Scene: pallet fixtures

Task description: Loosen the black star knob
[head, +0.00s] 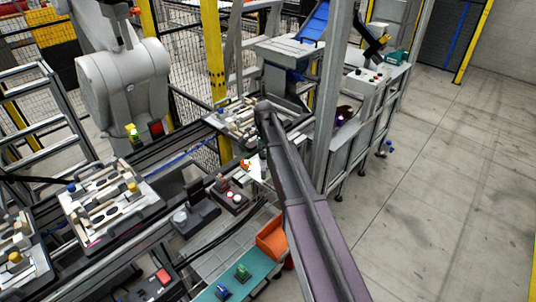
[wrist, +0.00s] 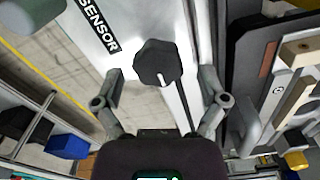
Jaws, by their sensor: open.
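The black star knob (wrist: 158,64) is in the upper middle of the wrist view, with a pale stud end showing on its face. It sits on a light metal bracket (wrist: 130,18) beside a black SENSOR label (wrist: 99,25). My gripper (wrist: 160,78) is open, with one finger to the left and one to the right of the knob. The fingers look apart from it; I cannot tell the depth gap. In the head view my arm covers the middle, and I cannot make out the knob or gripper there.
In the wrist view a dark fixture plate with wooden parts (wrist: 295,95) stands close on the right. A blue bin (wrist: 67,146) is at lower left. In the head view a loaded pallet (head: 110,200) lies on the conveyor, an orange bin (head: 272,240) stands near my arm, and the floor at right is clear.

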